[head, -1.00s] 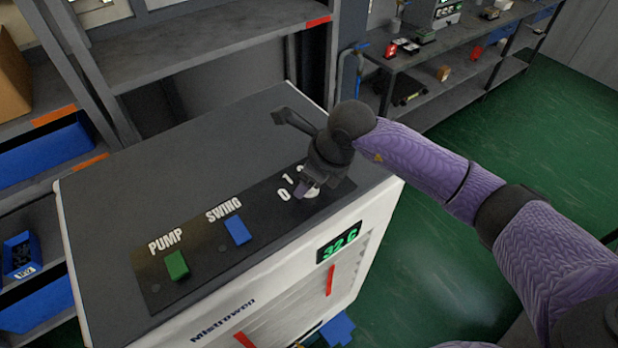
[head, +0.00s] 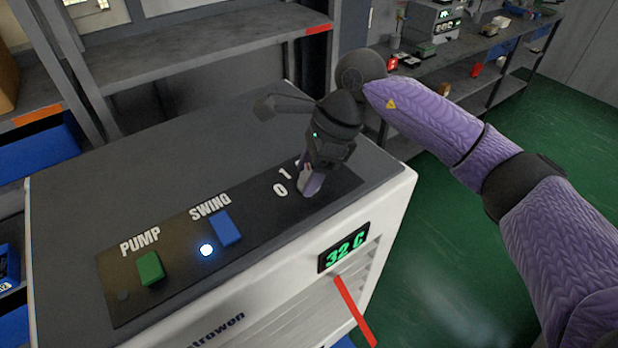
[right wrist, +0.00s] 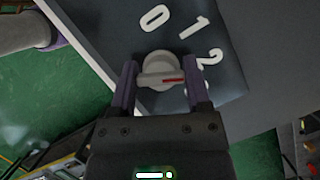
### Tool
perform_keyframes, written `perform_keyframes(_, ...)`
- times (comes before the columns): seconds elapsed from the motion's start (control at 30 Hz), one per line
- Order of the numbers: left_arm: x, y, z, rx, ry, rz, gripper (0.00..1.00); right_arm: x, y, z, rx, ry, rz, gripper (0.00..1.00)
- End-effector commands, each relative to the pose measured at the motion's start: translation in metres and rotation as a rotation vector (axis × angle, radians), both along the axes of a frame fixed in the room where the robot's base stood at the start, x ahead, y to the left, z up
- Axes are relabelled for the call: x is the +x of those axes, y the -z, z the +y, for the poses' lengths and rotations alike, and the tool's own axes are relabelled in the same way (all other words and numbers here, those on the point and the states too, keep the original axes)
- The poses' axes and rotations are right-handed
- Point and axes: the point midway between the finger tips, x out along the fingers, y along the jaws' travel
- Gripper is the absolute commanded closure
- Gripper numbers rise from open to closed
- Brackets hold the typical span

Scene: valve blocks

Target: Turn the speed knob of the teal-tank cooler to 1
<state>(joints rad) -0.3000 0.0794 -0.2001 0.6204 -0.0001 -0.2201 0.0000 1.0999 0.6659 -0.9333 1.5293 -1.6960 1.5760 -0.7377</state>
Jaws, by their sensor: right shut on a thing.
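The cooler (head: 200,140) is a white cabinet with a dark top and a black control panel (head: 262,217); no teal tank shows. Its speed knob (right wrist: 158,66) is a pale round dial with a crossbar and a red mark, seen in the right wrist view. The red mark points right, below the numeral 2 (right wrist: 210,57) and away from the 1 (right wrist: 194,28) and 0 (right wrist: 155,17). My right gripper (right wrist: 162,84) is shut on the knob, one finger at each end of the crossbar. In the head view the right gripper (head: 309,184) hides most of the knob. My left gripper is out of view.
The panel has a green PUMP switch (head: 150,268) and a blue SWING switch (head: 226,229) with a lit lamp (head: 207,250). A display (head: 343,248) reads 32 C. A red strip (head: 355,312) hangs at the front grille. Shelves (head: 200,55) stand behind.

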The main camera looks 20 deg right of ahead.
Motion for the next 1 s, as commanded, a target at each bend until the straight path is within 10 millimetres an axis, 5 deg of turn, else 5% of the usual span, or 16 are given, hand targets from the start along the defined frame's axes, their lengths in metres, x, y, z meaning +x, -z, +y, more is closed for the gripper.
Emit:
perform_keyframes(0.67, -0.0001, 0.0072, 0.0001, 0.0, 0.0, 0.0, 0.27, 0.0006, -0.0014, -0.0001, 0.0, -0.063, -0.002, 0.97)
perform_keyframes(0.7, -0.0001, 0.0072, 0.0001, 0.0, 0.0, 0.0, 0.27, 0.0006, -0.0015, -0.0001, 0.0, -0.063, -0.003, 0.34)
perform_keyframes(0.87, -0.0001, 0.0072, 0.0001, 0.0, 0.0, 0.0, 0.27, 0.0004, -0.001, 0.0, 0.0, -0.062, -0.002, 0.03)
perform_keyframes(1.0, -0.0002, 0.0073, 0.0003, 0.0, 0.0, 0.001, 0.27, 0.0002, -0.0006, -0.0001, 0.0, -0.062, -0.001, 0.03)
